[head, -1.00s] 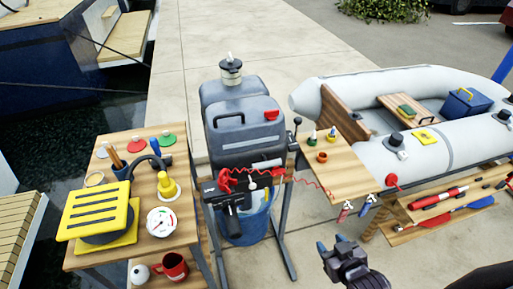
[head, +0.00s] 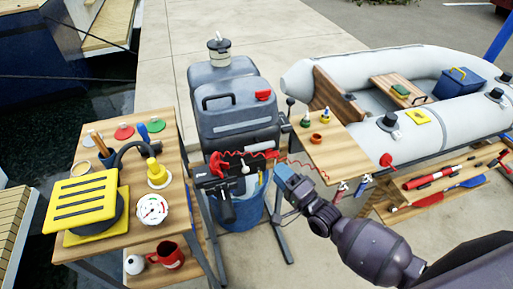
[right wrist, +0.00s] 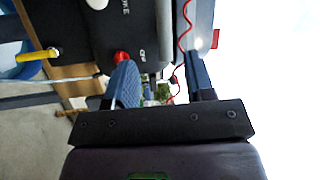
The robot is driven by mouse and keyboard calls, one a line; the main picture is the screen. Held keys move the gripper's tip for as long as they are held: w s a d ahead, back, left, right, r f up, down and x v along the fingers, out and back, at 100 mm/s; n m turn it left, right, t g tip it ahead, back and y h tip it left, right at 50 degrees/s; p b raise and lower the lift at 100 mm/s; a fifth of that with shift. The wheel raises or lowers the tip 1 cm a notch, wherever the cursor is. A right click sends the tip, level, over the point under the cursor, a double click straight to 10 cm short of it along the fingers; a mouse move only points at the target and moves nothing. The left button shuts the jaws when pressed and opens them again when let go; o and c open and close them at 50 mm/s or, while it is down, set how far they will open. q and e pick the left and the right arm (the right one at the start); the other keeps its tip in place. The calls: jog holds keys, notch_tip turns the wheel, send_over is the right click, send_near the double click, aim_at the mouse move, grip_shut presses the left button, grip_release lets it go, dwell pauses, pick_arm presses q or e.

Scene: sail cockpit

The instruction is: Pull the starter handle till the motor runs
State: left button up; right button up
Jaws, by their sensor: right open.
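The grey outboard motor (head: 236,122) hangs upright on a stand at the middle of the head view. A dark front panel (head: 215,180) carries red parts, a white knob (head: 246,169) and a coiled red cord (head: 262,155). I cannot tell for sure which part is the starter handle. My right gripper (head: 284,178) is just right of the panel, open and empty. In the right wrist view its fingers (right wrist: 163,88) point at the dark panel (right wrist: 90,35), with a red knob (right wrist: 122,57) near one fingertip and a white knob (right wrist: 97,4) beyond. My left gripper is out of view.
A blue bucket (head: 238,212) stands below the motor. A wooden table (head: 175,215) with a yellow slatted block (head: 85,203) and a gauge (head: 152,210) is at left. A wooden shelf (head: 345,155) and a grey inflatable boat (head: 380,75) are at right.

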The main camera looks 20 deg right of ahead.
aim_at(256, 148)
jog(key=shift+m, duration=0.6)
jog(key=x, duration=1.1)
jog(key=shift+s+r, duration=0.1)
jog(key=shift+r, duration=0.2)
grip_shut()
